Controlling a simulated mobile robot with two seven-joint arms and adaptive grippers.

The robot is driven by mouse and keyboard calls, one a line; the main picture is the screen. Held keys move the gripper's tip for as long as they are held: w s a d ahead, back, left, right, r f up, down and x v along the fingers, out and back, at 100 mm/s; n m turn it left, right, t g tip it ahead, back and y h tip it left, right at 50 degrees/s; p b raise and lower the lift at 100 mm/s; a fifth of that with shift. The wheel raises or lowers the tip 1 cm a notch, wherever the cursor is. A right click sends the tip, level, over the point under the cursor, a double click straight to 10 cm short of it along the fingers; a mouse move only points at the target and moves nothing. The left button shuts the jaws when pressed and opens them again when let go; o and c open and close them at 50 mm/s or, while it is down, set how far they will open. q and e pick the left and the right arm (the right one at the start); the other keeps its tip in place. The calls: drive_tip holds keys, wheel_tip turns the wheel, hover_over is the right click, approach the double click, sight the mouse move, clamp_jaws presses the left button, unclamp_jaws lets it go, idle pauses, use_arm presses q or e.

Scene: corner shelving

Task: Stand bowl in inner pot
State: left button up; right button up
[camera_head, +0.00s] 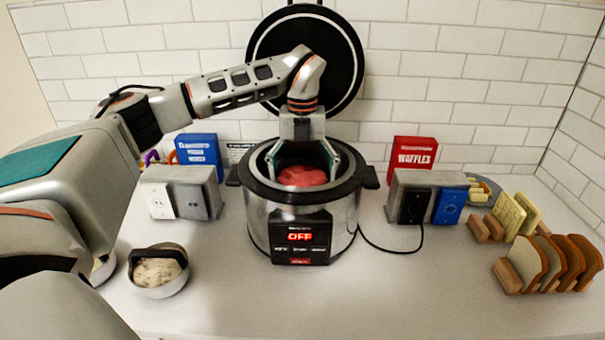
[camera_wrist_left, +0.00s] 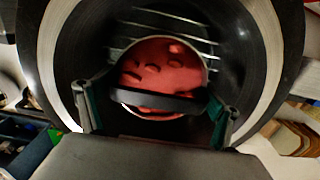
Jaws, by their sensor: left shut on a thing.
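The cooker (camera_head: 300,240) stands at the middle of the counter with its round lid (camera_head: 350,50) raised behind it. Its dark inner pot shows in the left wrist view (camera_wrist_left: 75,55), with metal rack bars inside. A bowl with red contents (camera_head: 303,177) is inside the cooker's opening; it also shows in the left wrist view (camera_wrist_left: 165,70), with a dark handle across it. My left gripper (camera_head: 304,158) reaches down into the opening and is shut on the bowl, its fingers at both ends of the handle. Whether the bowl's underside touches the rack is hidden. My right gripper is out of view.
A handled bowl with pale contents (camera_head: 158,270) sits at front left. Outlet boxes (camera_head: 182,192) (camera_head: 428,197) flank the cooker. Blue (camera_head: 198,153) and red (camera_head: 413,151) cartons stand behind. Bread slices in a rack (camera_head: 550,262) are at right. The front counter is mostly clear.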

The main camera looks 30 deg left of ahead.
use_arm(q)
drive_tip(key=shift+r, duration=0.1)
drive_tip(key=o, duration=1.4)
wheel_tip(320, 180, up, 12)
